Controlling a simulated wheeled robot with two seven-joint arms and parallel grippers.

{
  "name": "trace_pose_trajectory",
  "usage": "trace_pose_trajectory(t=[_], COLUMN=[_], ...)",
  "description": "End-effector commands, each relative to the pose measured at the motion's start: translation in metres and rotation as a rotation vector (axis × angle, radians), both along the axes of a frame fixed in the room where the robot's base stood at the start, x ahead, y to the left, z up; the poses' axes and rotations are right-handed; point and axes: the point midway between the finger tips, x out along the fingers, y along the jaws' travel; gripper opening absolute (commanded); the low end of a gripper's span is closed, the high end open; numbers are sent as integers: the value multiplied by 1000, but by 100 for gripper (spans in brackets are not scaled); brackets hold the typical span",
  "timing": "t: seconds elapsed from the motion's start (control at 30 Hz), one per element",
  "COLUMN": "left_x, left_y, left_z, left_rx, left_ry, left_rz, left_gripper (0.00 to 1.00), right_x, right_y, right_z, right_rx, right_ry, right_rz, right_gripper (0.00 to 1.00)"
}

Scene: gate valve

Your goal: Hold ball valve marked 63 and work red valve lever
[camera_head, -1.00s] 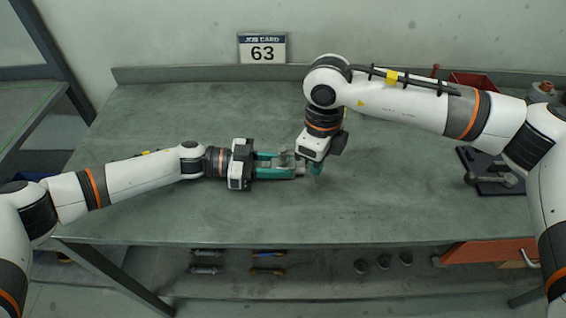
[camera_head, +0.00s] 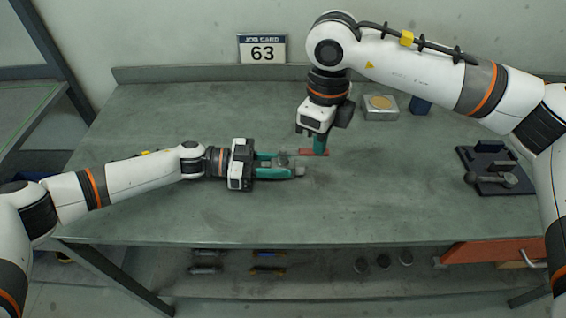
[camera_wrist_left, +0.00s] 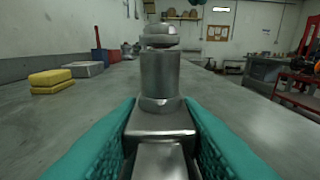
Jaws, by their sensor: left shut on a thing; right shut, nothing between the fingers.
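A grey metal valve (camera_head: 283,159) is held near the table's middle, between the teal fingers of my left gripper (camera_head: 279,166). In the left wrist view the valve's body (camera_wrist_left: 160,125) sits between both fingers, with a round grey neck and nut rising beyond it. Its red lever (camera_head: 313,152) points right in the head view; it does not show in the left wrist view. My right gripper (camera_head: 320,146) is shut, pointing down at the lever's right part; contact cannot be told. No number is readable on the valve.
A grey box with a tan top (camera_head: 380,107) and a dark blue container (camera_head: 420,105) stand behind right. A black fixture (camera_head: 490,165) lies far right. The table's left and front are clear.

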Motion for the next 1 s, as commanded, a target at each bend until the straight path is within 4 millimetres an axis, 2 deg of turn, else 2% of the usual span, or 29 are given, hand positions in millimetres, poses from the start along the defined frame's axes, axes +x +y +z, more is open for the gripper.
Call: trace_pose_trajectory(t=[0.33,0.37,0.5,0.83,1.0], left_x=[0,0,0,0,1], left_y=[0,0,0,3,24], left_z=[-1,-1,0,0,2], left_rx=[1,1,1,0,2], left_ry=[1,1,0,0,0], left_rz=[-1,-1,0,1,4], left_gripper=[8,32,55,56,56], right_x=[0,0,0,0,0], right_y=[0,0,0,0,0], right_z=[6,6,6,6,6], right_rx=[-1,-1,0,0,0], right_ry=[-1,-1,0,0,0], right_rz=[0,0,0,0,0], right_gripper=[0,0,0,0,0])
